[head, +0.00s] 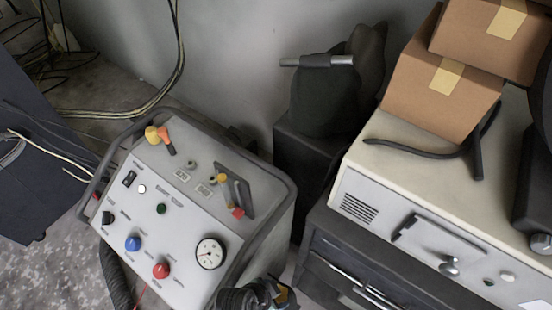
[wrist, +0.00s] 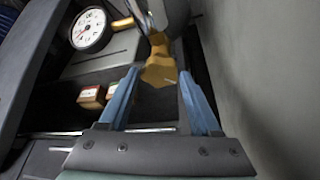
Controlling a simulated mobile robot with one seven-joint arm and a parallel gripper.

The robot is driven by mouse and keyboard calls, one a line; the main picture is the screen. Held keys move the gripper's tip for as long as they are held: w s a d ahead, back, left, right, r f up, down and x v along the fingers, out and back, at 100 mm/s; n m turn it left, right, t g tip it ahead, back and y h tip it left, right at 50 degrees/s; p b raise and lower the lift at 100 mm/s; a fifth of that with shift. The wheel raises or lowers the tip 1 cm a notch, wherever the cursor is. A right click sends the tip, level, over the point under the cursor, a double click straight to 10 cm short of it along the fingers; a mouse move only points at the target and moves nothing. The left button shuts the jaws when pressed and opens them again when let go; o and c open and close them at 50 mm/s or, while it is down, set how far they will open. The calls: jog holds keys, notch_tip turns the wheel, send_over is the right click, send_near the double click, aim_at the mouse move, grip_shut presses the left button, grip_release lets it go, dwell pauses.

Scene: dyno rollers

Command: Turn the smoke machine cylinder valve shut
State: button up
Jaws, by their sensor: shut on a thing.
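In the wrist view my gripper (wrist: 159,74) has its two blue fingers on either side of a yellow valve handle (wrist: 157,64) and is shut on it. The handle sits at the end of a grey upright part, which looks like the top of the cylinder. A round white gauge (wrist: 89,28) with a brass fitting is to the left of the handle. In the head view the smoke machine (head: 190,205) is a grey panel with knobs and a dial. A dark shape with a bit of orange shows at the bottom edge; I cannot tell the handle's turn angle there.
A white-topped cabinet (head: 420,185) with cardboard boxes (head: 440,88) stands at the right. A dark bag (head: 325,97) is behind, against the wall. Cables (head: 130,112) run along the floor at the left. In the wrist view a pale wall (wrist: 265,70) is close on the right.

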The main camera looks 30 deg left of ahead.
jog(key=o, duration=1.4)
jog(key=shift+c, duration=0.2)
notch_tip(320, 180, up, 10)
